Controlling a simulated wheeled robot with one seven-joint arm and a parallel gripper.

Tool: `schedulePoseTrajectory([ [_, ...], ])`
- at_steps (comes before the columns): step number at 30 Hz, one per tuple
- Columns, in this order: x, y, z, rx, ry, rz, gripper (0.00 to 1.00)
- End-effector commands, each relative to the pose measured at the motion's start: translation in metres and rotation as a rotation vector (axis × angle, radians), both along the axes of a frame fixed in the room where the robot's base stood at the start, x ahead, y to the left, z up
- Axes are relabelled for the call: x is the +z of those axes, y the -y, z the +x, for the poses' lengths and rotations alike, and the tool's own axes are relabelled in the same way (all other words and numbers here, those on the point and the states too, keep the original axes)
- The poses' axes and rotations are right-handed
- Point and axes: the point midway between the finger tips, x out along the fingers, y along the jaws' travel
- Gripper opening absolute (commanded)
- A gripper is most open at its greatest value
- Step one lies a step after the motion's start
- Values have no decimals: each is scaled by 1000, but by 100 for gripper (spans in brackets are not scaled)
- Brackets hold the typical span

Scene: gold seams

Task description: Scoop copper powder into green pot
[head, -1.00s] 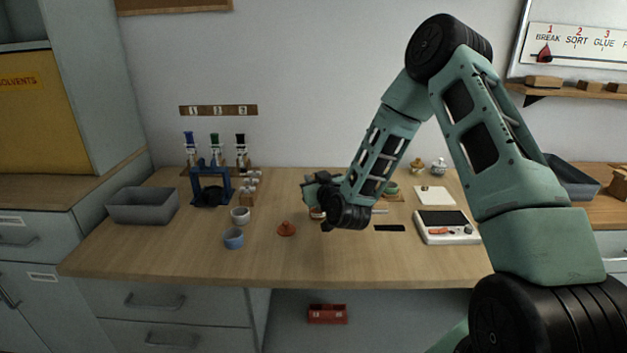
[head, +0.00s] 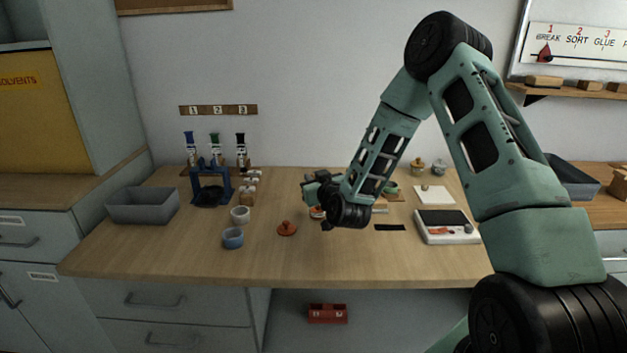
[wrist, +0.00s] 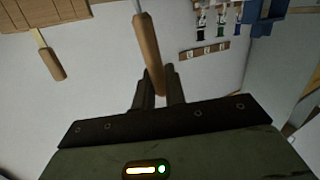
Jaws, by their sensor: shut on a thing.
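My gripper (wrist: 158,88) is shut on a wooden handle (wrist: 147,45) in the wrist view; the far end of this tool is out of that frame. In the head view my gripper (head: 318,188) is low over the middle of the bench, partly hidden by my own wrist. The green pot (head: 391,188) stands behind my forearm, partly covered. A small dish (head: 317,212) shows just beneath my gripper; its contents are too small to tell. A reddish-brown, knobbed, lid-like piece (head: 287,229) lies left of it. I cannot clearly make out copper powder.
A blue cup (head: 233,238) and a white cup (head: 240,215) stand to the left, near a grey bin (head: 143,205) and a blue stand (head: 210,188). A scale (head: 447,228) and a dark strip (head: 390,227) lie right. The bench front is clear. Another wooden-handled tool (wrist: 52,62) shows in the wrist view.

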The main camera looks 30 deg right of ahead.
Motion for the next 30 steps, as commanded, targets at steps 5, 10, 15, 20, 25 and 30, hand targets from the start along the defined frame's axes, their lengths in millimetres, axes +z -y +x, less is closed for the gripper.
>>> schedulePoseTrajectory([
  [5, 16, 0, 0, 0, 2, 0, 0],
  [10, 27, 0, 0, -1, 1, 0, 0],
  [15, 38, 0, 0, 0, 1, -1, 0],
  [20, 48, 0, 0, 1, 1, -1, 0],
  [25, 60, 0, 0, 1, 2, 0, 0],
  [30, 65, 0, 0, 0, 1, 0, 0],
])
